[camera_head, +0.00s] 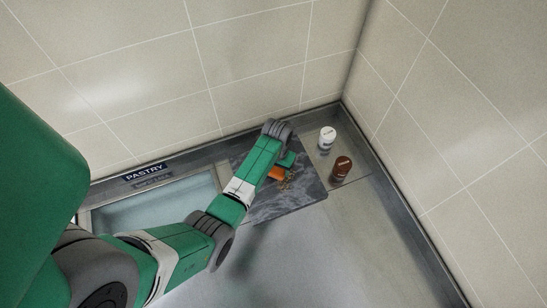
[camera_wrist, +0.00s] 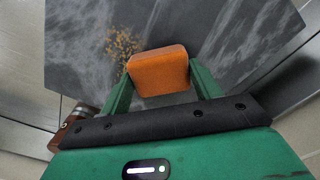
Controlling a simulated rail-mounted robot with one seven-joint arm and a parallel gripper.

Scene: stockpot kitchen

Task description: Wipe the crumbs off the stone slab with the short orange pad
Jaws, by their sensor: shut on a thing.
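The dark grey, white-veined stone slab (camera_head: 297,194) lies on the counter by the back wall. It fills most of the wrist view (camera_wrist: 225,35). The short orange pad (camera_wrist: 160,72) is between the two green fingers of my gripper (camera_wrist: 160,88), which is shut on it. In the head view the pad (camera_head: 276,173) shows beside my arm, over the slab. A patch of golden crumbs (camera_wrist: 122,43) lies on the slab, just beyond the pad's upper left in the wrist view. The crumbs (camera_head: 288,180) also show close to the pad in the head view. I cannot tell whether the pad touches the slab.
A white-capped jar (camera_head: 327,139) and a brown bottle (camera_head: 341,168) stand right of the slab, near the corner walls. The metal counter (camera_head: 330,255) in front is clear.

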